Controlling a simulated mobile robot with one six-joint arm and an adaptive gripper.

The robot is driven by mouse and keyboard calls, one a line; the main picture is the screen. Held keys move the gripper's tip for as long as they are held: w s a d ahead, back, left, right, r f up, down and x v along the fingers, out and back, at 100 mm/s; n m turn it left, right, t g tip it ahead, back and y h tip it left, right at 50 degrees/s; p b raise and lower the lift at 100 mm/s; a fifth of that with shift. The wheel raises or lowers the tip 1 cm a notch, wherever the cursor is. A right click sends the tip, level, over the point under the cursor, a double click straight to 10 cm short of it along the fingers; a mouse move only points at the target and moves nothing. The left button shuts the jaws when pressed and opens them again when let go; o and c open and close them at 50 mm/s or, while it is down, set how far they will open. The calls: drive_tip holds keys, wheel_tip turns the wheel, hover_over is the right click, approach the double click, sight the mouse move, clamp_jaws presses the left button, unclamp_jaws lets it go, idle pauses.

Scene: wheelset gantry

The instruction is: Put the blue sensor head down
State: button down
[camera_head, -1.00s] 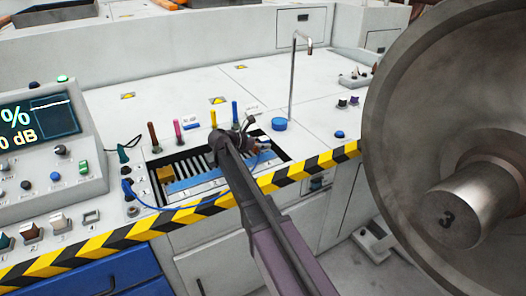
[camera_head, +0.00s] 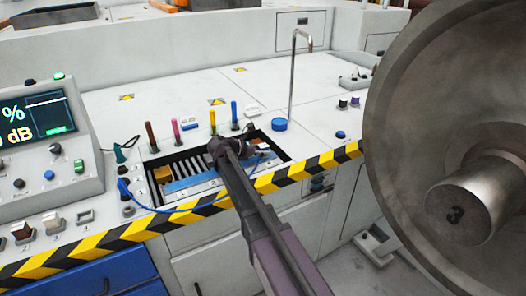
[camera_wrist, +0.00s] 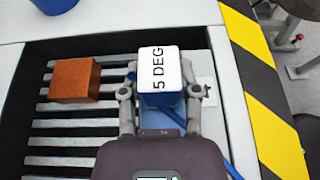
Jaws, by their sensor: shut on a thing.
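The blue sensor head (camera_wrist: 160,78) has blue sides and a white top face marked "5 DEG". My gripper (camera_wrist: 161,92) is shut on it, with one finger on each side. The head is over the slatted tray (camera_wrist: 60,140), near its front edge; I cannot tell whether it touches the slats. In the head view my gripper (camera_head: 246,142) is at the right part of the tray, and the sensor head (camera_head: 263,149) shows only partly past it. A blue cable (camera_head: 190,210) loops along the tray's front to a plug on the left.
A brown block (camera_wrist: 75,80) sits on the slats beside the held head. Coloured pens (camera_head: 213,122) stand behind the tray. A blue round cap (camera_head: 279,124) lies to its right. A large wheel (camera_head: 420,90) fills the right.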

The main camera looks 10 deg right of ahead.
drive_tip(key=shift+c, duration=1.7)
unclamp_jaws()
drive_tip(key=shift+r, duration=0.15)
drive_tip(key=p+v, duration=0.4)
drive_tip(key=v, duration=0.6)
drive_tip(key=shift+a+r, duration=0.15)
drive_tip(key=shift+a, duration=0.05)
drive_tip(key=shift+s+a+r+p, duration=0.2)
drive_tip(key=shift+s+a+p, duration=0.1)
drive_tip(key=shift+a+p, duration=0.25)
drive_tip(key=shift+s+a, duration=0.1)
